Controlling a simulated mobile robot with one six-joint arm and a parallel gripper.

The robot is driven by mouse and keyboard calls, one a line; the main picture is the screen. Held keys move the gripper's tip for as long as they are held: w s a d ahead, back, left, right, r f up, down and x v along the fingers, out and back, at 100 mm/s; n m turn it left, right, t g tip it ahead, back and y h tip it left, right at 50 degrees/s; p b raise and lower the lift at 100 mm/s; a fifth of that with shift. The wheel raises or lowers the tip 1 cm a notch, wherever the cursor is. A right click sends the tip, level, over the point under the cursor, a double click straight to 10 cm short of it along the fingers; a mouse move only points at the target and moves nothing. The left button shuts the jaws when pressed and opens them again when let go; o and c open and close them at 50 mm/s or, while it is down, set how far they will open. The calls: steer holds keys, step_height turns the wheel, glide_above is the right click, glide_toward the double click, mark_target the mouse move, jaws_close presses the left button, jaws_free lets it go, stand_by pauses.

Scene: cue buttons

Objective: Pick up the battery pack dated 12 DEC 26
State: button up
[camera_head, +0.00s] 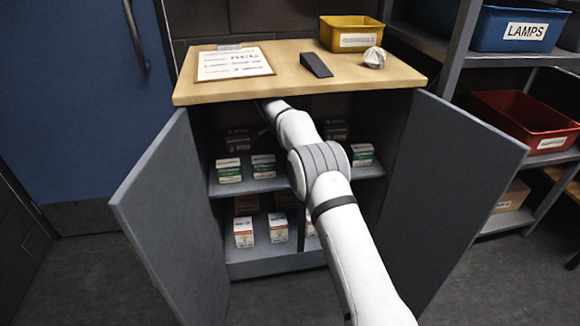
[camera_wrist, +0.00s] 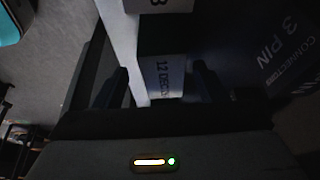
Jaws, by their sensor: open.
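A pack with a pale face printed "12 DEC" and partly hidden further text (camera_wrist: 163,82) shows in the wrist view; I cannot read its year. My gripper (camera_wrist: 161,70) is open, with one dark finger on each side of this pack's face. I cannot tell whether the fingers touch it. In the head view my arm reaches into the open cabinet at the upper shelf, and my gripper is hidden there. Small green-and-white boxes (camera_head: 229,170) stand on the upper shelf, and red-and-white boxes (camera_head: 244,232) on the lower one.
A dark box marked "CONNECTORS 3 PIN" (camera_wrist: 280,45) is close on the right in the wrist view. The cabinet's left door (camera_head: 172,220) and right door (camera_head: 450,190) stand open. Its wooden top (camera_head: 285,75) carries a clipboard, a wedge, a yellow bin and crumpled paper.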

steer(key=b+x, duration=0.2)
steer(key=x, duration=0.3)
steer(key=shift+r, duration=0.1)
steer(key=c, duration=1.2)
